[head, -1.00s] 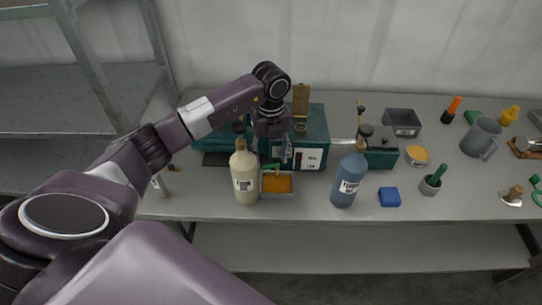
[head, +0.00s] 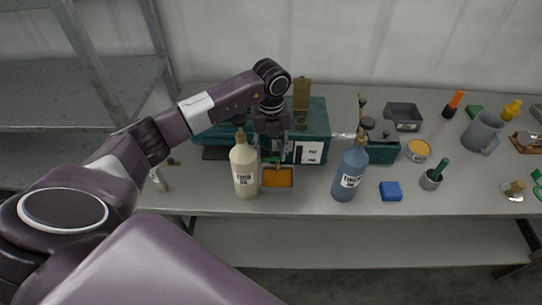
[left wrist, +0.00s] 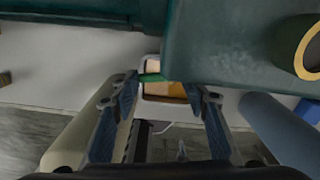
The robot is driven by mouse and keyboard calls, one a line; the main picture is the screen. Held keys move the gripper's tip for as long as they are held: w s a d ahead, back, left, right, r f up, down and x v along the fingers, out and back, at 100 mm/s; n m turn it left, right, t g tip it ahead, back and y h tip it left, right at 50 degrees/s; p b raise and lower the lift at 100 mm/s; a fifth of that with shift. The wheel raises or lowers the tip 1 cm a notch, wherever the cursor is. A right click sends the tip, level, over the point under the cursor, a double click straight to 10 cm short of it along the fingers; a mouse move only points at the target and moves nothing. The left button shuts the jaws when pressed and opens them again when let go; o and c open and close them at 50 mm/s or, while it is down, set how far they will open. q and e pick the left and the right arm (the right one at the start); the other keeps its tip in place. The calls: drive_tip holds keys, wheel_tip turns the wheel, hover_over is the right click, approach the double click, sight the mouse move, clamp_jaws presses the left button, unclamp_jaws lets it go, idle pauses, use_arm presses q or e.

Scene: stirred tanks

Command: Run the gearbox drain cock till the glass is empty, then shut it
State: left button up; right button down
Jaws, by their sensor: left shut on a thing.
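The teal gearbox (head: 318,125) stands on the bench with a white label on its front. My left gripper (head: 274,156) reaches down at its front face and is shut on the drain cock's green handle (left wrist: 153,78), which shows between the fingers in the left wrist view. In the head view the handle is mostly hidden by the gripper. A grey tray (head: 277,189) with orange liquid in it sits just below the cock. I cannot make out the sight glass or its level, nor whether liquid is running. My right gripper is not in view.
A cream bottle (head: 245,172) stands close left of the tray. A blue bottle (head: 349,175) stands to its right, with a blue block (head: 390,191) beyond. A grey bin (head: 403,117), an orange-filled tub (head: 418,150) and a grey jug (head: 482,133) are farther right.

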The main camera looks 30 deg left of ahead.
sight(271, 158)
use_arm(q)
drive_tip(key=shift+w+a+m+b, duration=0.15)
drive_tip(key=shift+m+b, duration=0.5)
drive_tip(key=shift+m, duration=0.45)
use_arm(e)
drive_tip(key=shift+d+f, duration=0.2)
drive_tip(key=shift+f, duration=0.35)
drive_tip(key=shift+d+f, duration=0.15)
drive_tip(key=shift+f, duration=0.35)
use_arm(q)
drive_tip(key=o, duration=0.9)
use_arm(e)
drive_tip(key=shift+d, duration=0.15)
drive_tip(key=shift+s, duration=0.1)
use_arm(q)
wheel_tip(271, 158, up, 12)
drive_tip(key=shift+r, duration=0.1)
